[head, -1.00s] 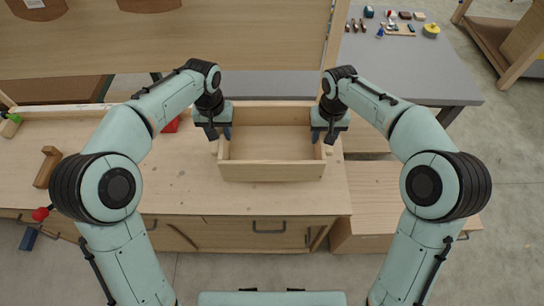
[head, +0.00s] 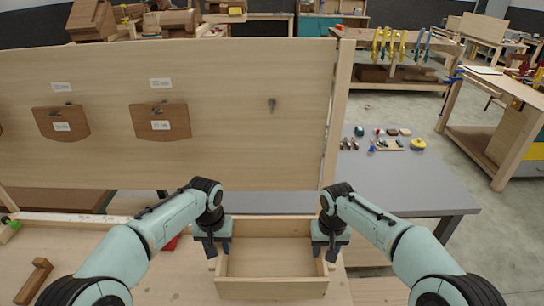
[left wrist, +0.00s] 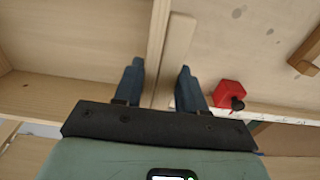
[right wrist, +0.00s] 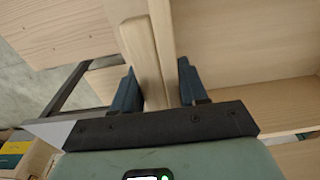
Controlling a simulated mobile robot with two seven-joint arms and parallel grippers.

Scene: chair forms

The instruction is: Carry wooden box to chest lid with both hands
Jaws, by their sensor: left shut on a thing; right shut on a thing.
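The wooden box (head: 272,289) is a shallow, open, empty tray of pale wood on the workbench, seen in the head view. My left gripper (head: 212,236) is at its left side, shut on the side handle; the left wrist view shows this handle (left wrist: 178,45) between the fingers. My right gripper (head: 331,238) is at its right side, shut on the other handle, which the right wrist view shows between the fingers (right wrist: 143,60). A pale wooden surface (head: 375,292), apparently the chest lid, shows partly at the bottom right, beside the bench; my right arm hides some of it.
A tall wooden panel (head: 220,110) with hanging brown pieces stands behind the bench. A grey table (head: 415,185) with small tools and a yellow tape roll (head: 418,144) is at the back right.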

